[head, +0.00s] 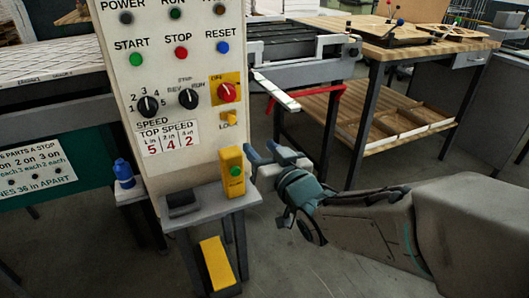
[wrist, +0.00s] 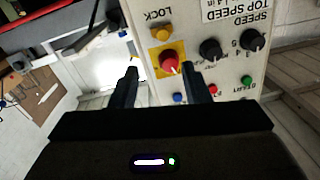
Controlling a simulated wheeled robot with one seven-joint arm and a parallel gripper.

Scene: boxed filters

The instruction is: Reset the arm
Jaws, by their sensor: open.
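My gripper (head: 262,153) is at the end of my arm, to the right of a cream control panel (head: 203,108), with its jaws open and nothing between them. In the wrist view the two dark fingers (wrist: 160,88) point at the panel, which appears upside down there. A red knob (wrist: 169,62) on a yellow plate shows just beyond and between the fingertips. In the head view the red knob (head: 227,92) sits at the panel's right edge. The blue RESET button (head: 222,48) is at the upper right of the panel.
A yellow box with a green button (head: 232,172) stands on a small grey stand close left of my gripper. A blue bottle-like object (head: 124,173) is left of the panel. A wooden workbench (head: 420,38) with a lower shelf stands behind on the right. Grey floor (head: 290,262) is open in front.

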